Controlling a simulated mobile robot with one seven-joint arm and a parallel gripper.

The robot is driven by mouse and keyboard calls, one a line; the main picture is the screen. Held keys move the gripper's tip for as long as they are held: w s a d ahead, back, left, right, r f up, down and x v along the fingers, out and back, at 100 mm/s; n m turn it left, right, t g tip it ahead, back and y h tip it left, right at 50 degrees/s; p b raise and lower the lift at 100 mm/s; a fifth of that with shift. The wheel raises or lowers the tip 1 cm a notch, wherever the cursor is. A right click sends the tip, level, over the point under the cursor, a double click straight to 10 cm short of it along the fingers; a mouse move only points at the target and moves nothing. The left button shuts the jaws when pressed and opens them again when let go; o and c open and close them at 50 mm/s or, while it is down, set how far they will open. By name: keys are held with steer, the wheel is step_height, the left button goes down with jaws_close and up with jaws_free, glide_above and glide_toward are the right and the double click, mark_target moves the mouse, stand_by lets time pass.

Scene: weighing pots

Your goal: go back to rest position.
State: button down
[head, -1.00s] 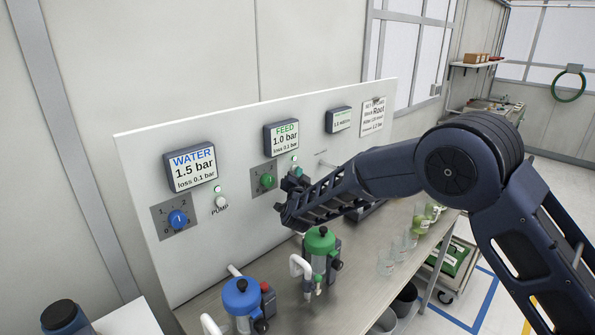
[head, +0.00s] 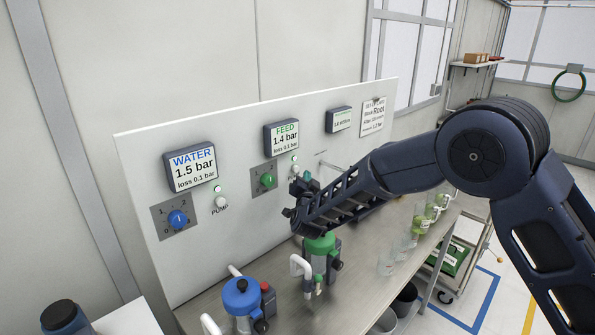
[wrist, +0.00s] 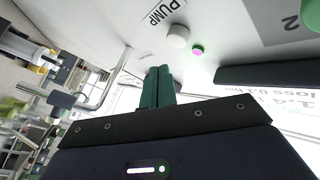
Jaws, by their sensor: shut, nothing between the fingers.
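My gripper (head: 307,177) is in front of the white panel (head: 240,232), just right of the green FEED knob (head: 267,181). Its teal fingers (wrist: 159,86) are shut together with nothing between them, and point at the panel. In the wrist view the white pump button (wrist: 177,36) and a lit lamp (wrist: 197,50) lie beyond the fingertips, apart from them. My forearm reaches in from the right, above the bench.
Below my gripper stands a green-topped vessel (head: 321,245), with a blue-topped one (head: 241,298) to its left. Several glass beakers (head: 409,240) line the bench at right. The FEED display (head: 286,138) reads 1.4 bar; the WATER display (head: 191,168) reads 1.5 bar.

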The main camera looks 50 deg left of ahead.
steer(key=shift+d, duration=1.35)
